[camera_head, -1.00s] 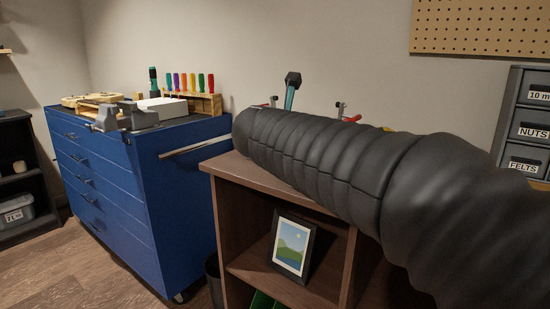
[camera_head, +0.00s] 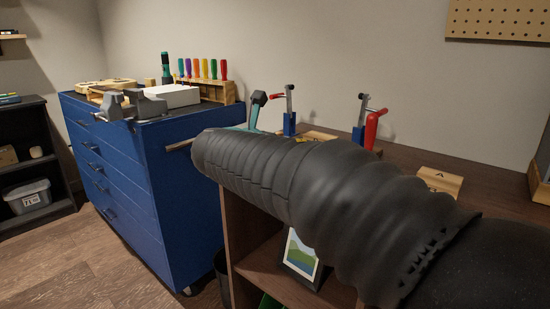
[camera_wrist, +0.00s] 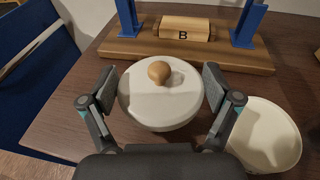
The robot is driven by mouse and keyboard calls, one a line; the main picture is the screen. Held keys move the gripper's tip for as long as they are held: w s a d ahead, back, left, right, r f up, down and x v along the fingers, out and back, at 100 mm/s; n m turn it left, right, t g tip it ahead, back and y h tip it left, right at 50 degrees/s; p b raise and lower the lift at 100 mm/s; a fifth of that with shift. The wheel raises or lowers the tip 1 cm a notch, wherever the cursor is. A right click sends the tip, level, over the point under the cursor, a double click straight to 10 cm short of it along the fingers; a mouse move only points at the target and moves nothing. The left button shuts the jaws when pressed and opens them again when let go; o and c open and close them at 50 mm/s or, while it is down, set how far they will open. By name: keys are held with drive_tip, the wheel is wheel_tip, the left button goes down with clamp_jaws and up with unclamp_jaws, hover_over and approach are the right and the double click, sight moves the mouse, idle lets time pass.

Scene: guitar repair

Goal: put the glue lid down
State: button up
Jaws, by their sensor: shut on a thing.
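The glue lid (camera_wrist: 150,108) is a round, pale disc with a wooden knob (camera_wrist: 159,71) on top, in the middle of the wrist view. My gripper (camera_wrist: 160,90) has one finger on each side of the lid and is shut on its rim. The lid looks level above the brown bench top (camera_wrist: 70,120); I cannot tell if it touches the bench. A round, cream-coloured open vessel (camera_wrist: 268,136), perhaps the glue pot, is right of the lid, partly behind my finger.
Behind the lid is a wooden stand (camera_wrist: 118,48) with blue posts and a block marked B (camera_wrist: 184,30). The bench left of the lid is bare. The blue tool cabinet (camera_head: 150,190) stands left of the bench. Clamps with red handles (camera_head: 372,128) stand behind my arm.

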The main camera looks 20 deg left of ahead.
drive_tip(key=shift+s+a+f, duration=0.1)
drive_tip(key=shift+a+f, duration=0.25)
drive_tip(key=shift+a, duration=0.1)
drive_tip(key=shift+f, duration=1.9)
drive_tip(key=shift+f+b, duration=0.3)
drive_tip(key=shift+f, duration=0.3)
drive_tip(key=o, duration=0.8)
drive_tip(key=shift+f, duration=0.1)
drive_tip(key=shift+r, duration=0.3)
drive_tip(key=v, duration=1.2)
drive_tip(key=shift+r, duration=0.4)
